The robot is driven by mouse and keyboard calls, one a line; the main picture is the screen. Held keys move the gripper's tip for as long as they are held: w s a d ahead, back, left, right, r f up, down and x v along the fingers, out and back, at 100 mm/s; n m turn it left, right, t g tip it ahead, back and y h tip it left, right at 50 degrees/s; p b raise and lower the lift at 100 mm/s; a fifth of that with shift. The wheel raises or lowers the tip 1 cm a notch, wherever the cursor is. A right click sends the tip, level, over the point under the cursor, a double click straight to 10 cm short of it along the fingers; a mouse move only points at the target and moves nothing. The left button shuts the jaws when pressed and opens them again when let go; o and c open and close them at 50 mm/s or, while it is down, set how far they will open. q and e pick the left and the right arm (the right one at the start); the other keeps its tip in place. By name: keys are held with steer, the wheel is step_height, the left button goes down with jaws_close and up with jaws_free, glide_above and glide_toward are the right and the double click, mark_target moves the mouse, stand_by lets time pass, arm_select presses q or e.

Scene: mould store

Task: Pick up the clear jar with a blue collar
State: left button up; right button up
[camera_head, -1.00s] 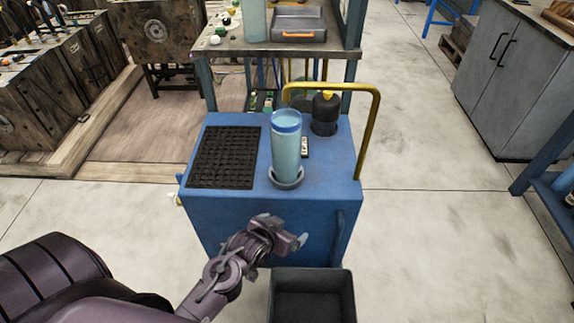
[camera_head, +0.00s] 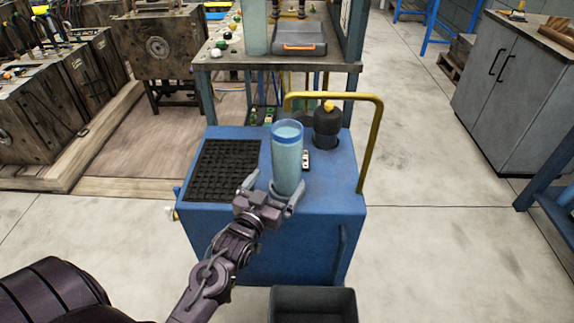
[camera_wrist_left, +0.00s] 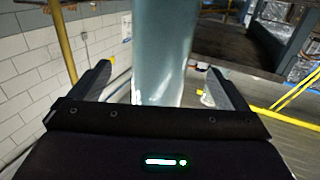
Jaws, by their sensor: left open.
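The clear jar with a blue collar (camera_head: 287,160) stands upright on top of the blue cart (camera_head: 330,222). It is tall, pale blue-green and has a blue band near its rim. My left gripper (camera_head: 273,186) is open at the jar's lower part, with one finger on either side of it. In the left wrist view, the jar (camera_wrist_left: 163,50) rises between the two open fingers, with gaps visible on both sides. The jar's base is hidden by the gripper in the head view. My right gripper is not in view.
A black grid mat (camera_head: 223,170) lies left of the jar. A black bottle with a yellow top (camera_head: 327,127) and a yellow rail (camera_head: 373,140) stand behind and right. A dark bin (camera_head: 313,305) is in front of the cart. A workbench (camera_head: 225,62) stands behind.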

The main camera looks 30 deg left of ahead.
mark_target(281, 175)
arm_select(q)
steer(key=w, duration=0.6)
steer(key=shift+w+a+r+b, duration=0.15)
steer(key=shift+w+a+b, duration=0.05)
steer(key=shift+b, duration=0.15)
steer(key=shift+w, duration=0.5)
steer(key=c, duration=1.6)
steer(key=shift+r, duration=0.15)
steer(key=shift+c, duration=0.9)
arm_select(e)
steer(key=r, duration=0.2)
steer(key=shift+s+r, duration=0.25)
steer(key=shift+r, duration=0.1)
arm_select(q)
steer(key=shift+r, duration=0.15)
